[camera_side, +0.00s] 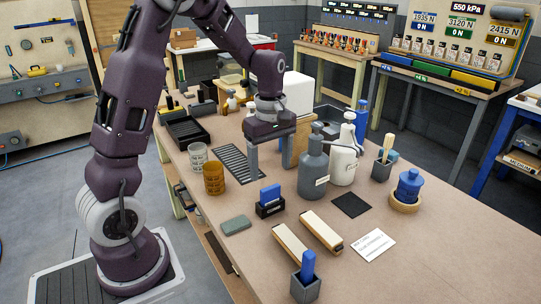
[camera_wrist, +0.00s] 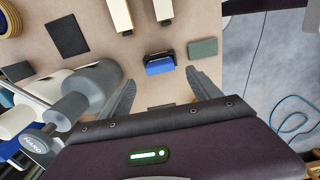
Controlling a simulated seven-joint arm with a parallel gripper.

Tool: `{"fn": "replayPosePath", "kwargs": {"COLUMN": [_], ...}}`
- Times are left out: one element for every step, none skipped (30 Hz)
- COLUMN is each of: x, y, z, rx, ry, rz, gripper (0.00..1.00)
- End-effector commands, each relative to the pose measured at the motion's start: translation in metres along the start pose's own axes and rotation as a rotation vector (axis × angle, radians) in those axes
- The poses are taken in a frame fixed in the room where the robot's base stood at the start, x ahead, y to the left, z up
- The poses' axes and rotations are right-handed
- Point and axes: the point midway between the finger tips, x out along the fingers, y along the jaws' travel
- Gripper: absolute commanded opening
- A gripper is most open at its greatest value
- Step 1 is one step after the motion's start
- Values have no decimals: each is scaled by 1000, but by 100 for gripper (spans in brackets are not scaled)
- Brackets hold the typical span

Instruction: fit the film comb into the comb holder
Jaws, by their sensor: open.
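A blue flat piece (camera_side: 270,194), which looks like the film comb, stands upright in a small black holder (camera_side: 270,209), which looks like the comb holder. Its lower part is hidden by the holder. In the wrist view the blue piece (camera_wrist: 160,66) and the black holder (camera_wrist: 157,55) show beyond my fingertips, roughly between them. My gripper (camera_side: 272,152) is open and empty, above the table and farther back than the holder. In the wrist view its two fingers (camera_wrist: 162,88) are spread wide, touching neither piece.
A grey bottle (camera_side: 313,168) and a white bottle (camera_side: 342,160) stand close to the right of my gripper. An amber cup (camera_side: 214,178) is left of it. A green-grey pad (camera_side: 236,225), two pale bars (camera_side: 322,231) and a grey cup (camera_side: 304,289) lie nearer the front.

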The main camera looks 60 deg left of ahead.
Motion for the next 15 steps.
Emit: {"fn": "replayPosePath", "kwargs": {"x": [-13,-19,-26,-31,-35,-39,-42,-46,-53,-61,-71,-85,-96,-107,-118], "y": [1,0,1,1,0,0,0,-1,-4,-9,-16,-28,-40,-54,-74], "z": [0,0,0,0,0,0,0,2,7,13,22,35,47,59,74], "rx": [2,2,1,1,1,0,3,14,48,94,157,268,368,476,626], "ry": [2,2,2,1,1,1,1,1,1,2,5,14,25,40,66], "rz": [6,4,4,3,2,2,3,7,19,35,58,95,127,159,201], "gripper": [72,72,72,72,72,72,72,72,72,72,72,72,72,72,72]}}
